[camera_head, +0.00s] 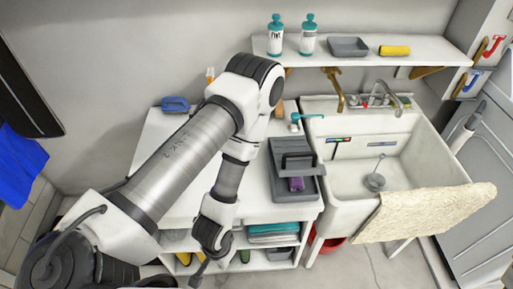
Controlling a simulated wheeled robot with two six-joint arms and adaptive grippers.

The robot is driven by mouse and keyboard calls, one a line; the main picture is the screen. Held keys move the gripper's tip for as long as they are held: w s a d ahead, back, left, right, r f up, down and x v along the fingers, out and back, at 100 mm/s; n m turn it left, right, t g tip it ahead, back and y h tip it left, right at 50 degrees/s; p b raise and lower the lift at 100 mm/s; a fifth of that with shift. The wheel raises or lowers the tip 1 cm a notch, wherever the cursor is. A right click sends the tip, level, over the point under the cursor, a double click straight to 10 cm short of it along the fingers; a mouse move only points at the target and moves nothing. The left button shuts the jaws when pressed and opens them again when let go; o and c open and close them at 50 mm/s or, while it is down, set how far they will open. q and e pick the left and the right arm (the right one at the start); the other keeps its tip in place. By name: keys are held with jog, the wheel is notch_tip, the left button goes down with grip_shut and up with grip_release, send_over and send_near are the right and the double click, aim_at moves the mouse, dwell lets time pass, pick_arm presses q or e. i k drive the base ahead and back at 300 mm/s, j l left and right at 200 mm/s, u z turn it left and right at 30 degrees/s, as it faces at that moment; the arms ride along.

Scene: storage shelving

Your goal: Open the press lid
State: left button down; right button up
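A dark grey press (311,188) sits on the white counter left of the sink. A flat dark upper part with a raised bar handle (297,159) lies over its far portion; I take this as the lid, and its exact angle is hard to tell. A purple block (296,184) shows at the near side of the press. My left arm crosses from the left, and my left gripper (205,262) hangs low in front of the counter, left of and apart from the press. Its fingers are small and dark, so their opening is unclear. My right gripper is not in view.
A white sink (345,185) with a beige cloth (420,212) over its front edge stands right of the press. A wall shelf (370,52) holds two bottles, a grey tray and a yellow roll. A teal-handled item (305,117) lies behind the press. Shelves below hold stacked items.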

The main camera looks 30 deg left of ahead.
aim_at(293, 145)
jog(key=u, duration=0.7)
jog(key=j, duration=0.25)
jog(key=l, duration=0.5)
jog(key=i+z, duration=0.05)
